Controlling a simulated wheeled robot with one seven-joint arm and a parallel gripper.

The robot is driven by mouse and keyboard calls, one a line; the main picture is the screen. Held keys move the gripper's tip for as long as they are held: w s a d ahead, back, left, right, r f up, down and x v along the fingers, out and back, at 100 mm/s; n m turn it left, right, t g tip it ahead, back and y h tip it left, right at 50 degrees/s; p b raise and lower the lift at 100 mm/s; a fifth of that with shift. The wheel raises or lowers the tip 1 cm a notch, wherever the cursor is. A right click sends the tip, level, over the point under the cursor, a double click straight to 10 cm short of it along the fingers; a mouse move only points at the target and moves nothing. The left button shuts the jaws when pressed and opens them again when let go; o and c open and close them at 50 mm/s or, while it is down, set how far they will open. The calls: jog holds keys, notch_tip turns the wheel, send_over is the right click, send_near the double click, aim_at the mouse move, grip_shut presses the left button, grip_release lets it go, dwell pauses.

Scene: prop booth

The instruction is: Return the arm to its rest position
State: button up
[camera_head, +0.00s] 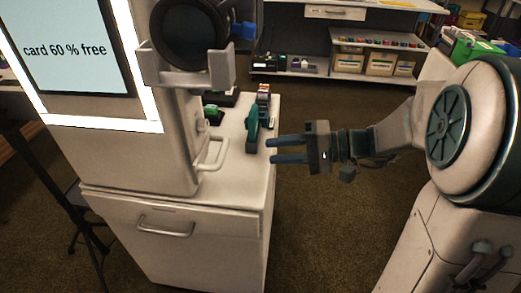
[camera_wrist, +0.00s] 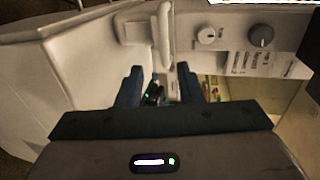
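My gripper (camera_head: 271,150) is at the right edge of the white cabinet (camera_head: 190,243) in the head view, with its two dark blue fingers pointing left. The fingers stand apart with nothing held between them. In the wrist view my gripper (camera_wrist: 160,80) also shows a gap between its fingers; a white bar handle (camera_wrist: 164,25) lies beyond the tips. My arm reaches in from the right, bent at the wrist. A teal and dark upright item (camera_head: 252,128) stands on the cabinet top just left of the fingertips, seemingly apart from them.
A white machine with a lit screen (camera_head: 65,47) and a dark round lens-like part (camera_head: 188,32) rises at left. Small items (camera_head: 213,113) sit on the cabinet top. Shelves with boxes (camera_head: 380,64) stand at the back. Brown carpet (camera_head: 330,215) is open below my arm.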

jog(key=shift+d, duration=0.25)
jog(key=shift+s+r, duration=0.1)
jog(key=shift+s, duration=0.05)
jog(key=s+d+r+g+h+p, duration=0.1)
jog(key=s+d+r+h+p, duration=0.2)
jog(key=s+h+p, duration=0.25)
jog(key=s+d+r+h+p, duration=0.2)
jog(key=s+d+h+p, duration=0.1)
jog(key=s+h+p, duration=0.3)
jog(key=d+r+t+h+p, duration=0.2)
jog(key=d+r+h+p, duration=0.2)
jog(key=d, duration=0.2)
jog(key=shift+s+d+r+n+t+p, duration=0.15)
jog(key=shift+d+r+n+t+p, duration=0.15)
jog(key=shift+t+p, duration=0.1)
jog(key=shift+a, duration=0.1)
dwell(0.5)
